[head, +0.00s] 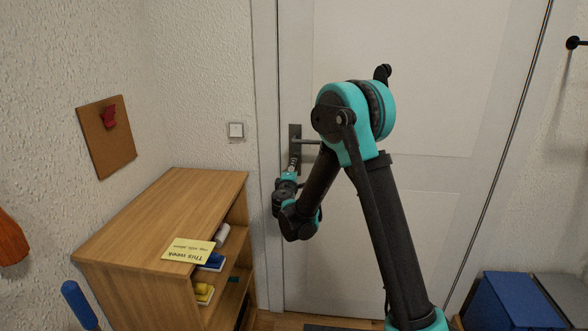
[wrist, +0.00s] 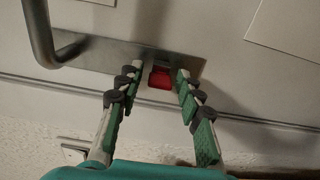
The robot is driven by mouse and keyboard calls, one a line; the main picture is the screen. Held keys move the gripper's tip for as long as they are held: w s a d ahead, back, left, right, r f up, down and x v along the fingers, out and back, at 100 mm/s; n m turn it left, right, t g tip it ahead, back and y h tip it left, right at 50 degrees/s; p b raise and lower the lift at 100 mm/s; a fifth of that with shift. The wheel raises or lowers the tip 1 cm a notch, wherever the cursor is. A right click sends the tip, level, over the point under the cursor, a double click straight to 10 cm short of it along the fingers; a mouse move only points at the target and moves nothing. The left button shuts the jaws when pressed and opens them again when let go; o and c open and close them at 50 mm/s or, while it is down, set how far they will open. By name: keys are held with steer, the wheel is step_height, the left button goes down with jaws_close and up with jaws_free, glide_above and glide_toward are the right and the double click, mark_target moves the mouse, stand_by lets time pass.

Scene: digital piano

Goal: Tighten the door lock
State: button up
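The white door (head: 400,125) is shut in front of me. Its dark lock plate (head: 294,133) and lever handle (head: 308,141) sit near its left edge. In the wrist view the plate (wrist: 120,56) carries the bent metal handle (wrist: 42,40) at left and a small red lock piece (wrist: 160,79) towards its right end. My gripper (wrist: 159,75) is open, with one green-padded finger on each side of the red piece. Small gaps show, and I cannot tell whether either finger touches it. In the head view my gripper (head: 290,173) is just below the handle and the red piece is hidden.
A wooden shelf unit (head: 160,215) stands left of the door, close to my gripper, with a yellow note (head: 188,250) on top. A light switch (head: 236,130) is on the wall. A blue box (head: 510,301) sits at lower right.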

jaws_close()
steer(key=m, duration=0.3)
steer(key=shift+m, duration=1.1)
steer(key=shift+w+m, duration=0.1)
steer(key=shift+m, duration=2.5)
